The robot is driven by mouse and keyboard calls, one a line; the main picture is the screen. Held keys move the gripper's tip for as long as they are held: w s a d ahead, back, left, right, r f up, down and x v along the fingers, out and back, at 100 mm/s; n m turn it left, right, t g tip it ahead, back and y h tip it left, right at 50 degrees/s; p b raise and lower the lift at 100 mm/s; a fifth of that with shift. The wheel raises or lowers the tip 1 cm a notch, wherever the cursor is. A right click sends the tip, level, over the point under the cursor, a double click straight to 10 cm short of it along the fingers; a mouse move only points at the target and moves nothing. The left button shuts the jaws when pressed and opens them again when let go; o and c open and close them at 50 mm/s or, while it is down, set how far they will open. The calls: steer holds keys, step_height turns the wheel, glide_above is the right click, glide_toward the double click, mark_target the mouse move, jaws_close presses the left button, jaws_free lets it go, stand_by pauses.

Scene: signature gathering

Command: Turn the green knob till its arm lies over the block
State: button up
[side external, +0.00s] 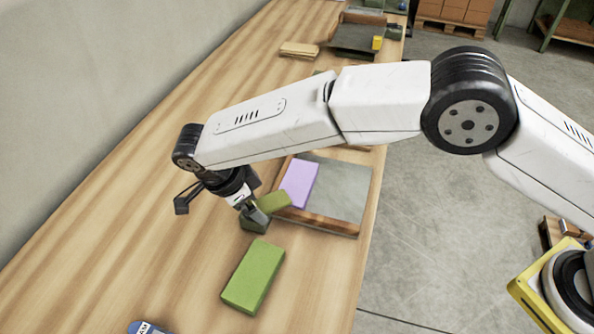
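The green knob (254,224) stands on the wooden table, left of a grey tray. Its green arm (274,202) points to the right, toward the tray's left edge and a purple block. My gripper (256,213) points down at the knob and hides part of it. I cannot tell whether its fingers are closed on the knob. A green block (253,276) lies flat on the table in front of the knob, apart from it. The purple block (299,182) lies in the tray, close to the tip of the knob's arm.
The wood-edged grey tray (343,190) sits near the table's right edge. My arm crosses above it. A blue-and-white object (146,328) is cut off at the bottom. Tan pieces (299,49) and another tray (353,38) lie farther back. The table's left side is clear.

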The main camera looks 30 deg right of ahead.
steer(key=v, duration=0.7)
steer(key=shift+r, duration=0.4)
steer(key=shift+a, duration=0.15)
steer(key=w+d+n+y, duration=0.1)
steer(key=d+n+y, duration=0.2)
steer(key=d+n, duration=1.3)
steer(key=s+d+n+t, duration=0.1)
steer(key=s+d, duration=0.6)
steer(key=d, duration=0.4)
steer(key=s+d+f+n+t+y, duration=0.1)
steer(key=s+d, duration=0.7)
steer(key=d, duration=0.3)
steer(key=shift+d+f+t+y, duration=0.3)
steer(key=shift+d, duration=0.05)
